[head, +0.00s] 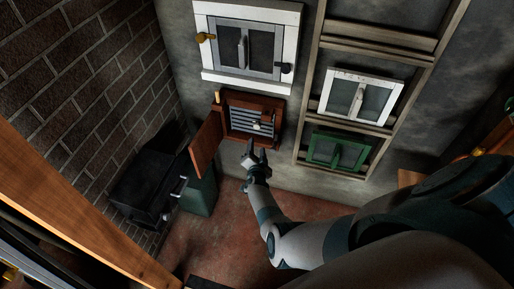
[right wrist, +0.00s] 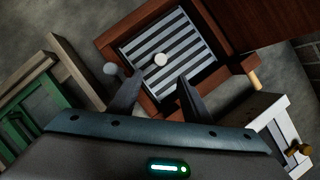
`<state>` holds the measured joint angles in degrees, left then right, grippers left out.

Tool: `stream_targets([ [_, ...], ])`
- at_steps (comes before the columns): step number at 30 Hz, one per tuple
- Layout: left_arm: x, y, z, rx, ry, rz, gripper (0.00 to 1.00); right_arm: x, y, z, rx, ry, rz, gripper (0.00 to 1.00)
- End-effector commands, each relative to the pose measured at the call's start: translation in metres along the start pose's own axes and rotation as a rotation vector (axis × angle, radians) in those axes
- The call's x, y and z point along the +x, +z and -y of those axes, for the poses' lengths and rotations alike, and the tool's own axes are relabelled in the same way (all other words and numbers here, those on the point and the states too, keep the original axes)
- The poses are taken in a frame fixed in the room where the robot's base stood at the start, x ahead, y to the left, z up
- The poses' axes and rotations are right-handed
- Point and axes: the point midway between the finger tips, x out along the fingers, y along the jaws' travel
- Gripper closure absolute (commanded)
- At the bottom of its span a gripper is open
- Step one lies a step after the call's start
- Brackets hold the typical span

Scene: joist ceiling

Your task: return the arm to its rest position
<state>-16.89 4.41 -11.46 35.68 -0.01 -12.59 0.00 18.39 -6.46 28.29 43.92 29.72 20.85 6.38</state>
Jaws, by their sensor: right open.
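My right arm reaches in from the lower right of the head view. Its right gripper (head: 256,151) is open, in front of and below a small reddish-brown wall cabinet (head: 282,112). In the right wrist view the two fingers of the right gripper (right wrist: 153,92) stand apart with nothing between them. The brown cabinet (right wrist: 108,44) is beyond the fingertips, with a striped grey panel (right wrist: 190,58) inside its frame. A pale round knob (right wrist: 160,59) shows in front of the panel. The cabinet's wooden door (head: 206,140) stands open to the left. My left gripper is not in view.
A white-framed window (head: 292,50) is above the cabinet. A smaller white window (head: 386,100) and a green-framed one (head: 322,148) are to the right. A black box (head: 143,187) and a dark green bin (head: 201,194) stand left of my arm. A wooden beam (head: 70,205) crosses the lower left.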

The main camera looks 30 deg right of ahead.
Motion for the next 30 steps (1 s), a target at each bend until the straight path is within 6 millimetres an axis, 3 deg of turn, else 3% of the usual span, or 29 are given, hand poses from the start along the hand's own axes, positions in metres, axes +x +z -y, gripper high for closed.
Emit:
stream_targets([
  [11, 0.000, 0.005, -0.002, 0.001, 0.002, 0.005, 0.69, -0.001, 0.002, -0.002, -0.006, 0.000, 0.005, 0.56],
  [17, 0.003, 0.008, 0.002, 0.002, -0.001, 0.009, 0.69, -0.016, 0.029, -0.027, -0.095, -0.006, 0.081, 0.56],
  [23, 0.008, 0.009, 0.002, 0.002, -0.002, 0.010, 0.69, -0.059, 0.090, -0.088, -0.299, -0.017, 0.264, 0.56],
  [30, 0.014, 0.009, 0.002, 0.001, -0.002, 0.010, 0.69, -0.143, 0.162, -0.191, -0.586, -0.024, 0.535, 0.56],
])
